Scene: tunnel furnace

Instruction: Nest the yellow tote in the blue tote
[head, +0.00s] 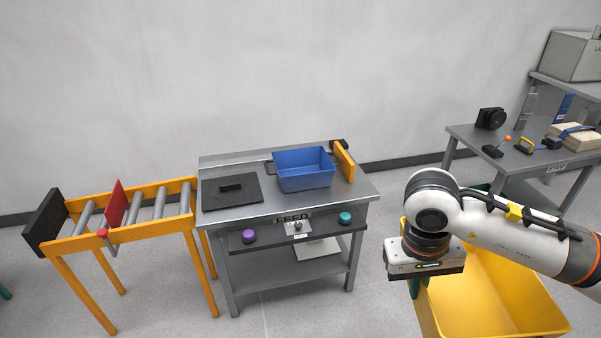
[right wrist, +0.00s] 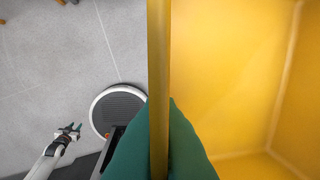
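The yellow tote (head: 492,295) is at the lower right of the head view, large and close, with its open top up; what bears it is not visible. My right gripper (head: 415,287) points down at its left wall. In the right wrist view, its green fingers (right wrist: 160,140) lie on both sides of the tote's rim (right wrist: 159,60), close against it. The blue tote (head: 304,170) sits upright and empty-looking on the grey feed table (head: 228,215). My left gripper (right wrist: 70,131) shows small in the right wrist view, fingers apart and empty.
A dark plate (head: 245,196) lies left of the blue tote, and a yellow guard (head: 344,161) stands right of it. Purple (head: 249,236) and teal (head: 345,218) buttons are on the table front. A roller conveyor (head: 150,215) stands left, a bench with tools (head: 470,135) right.

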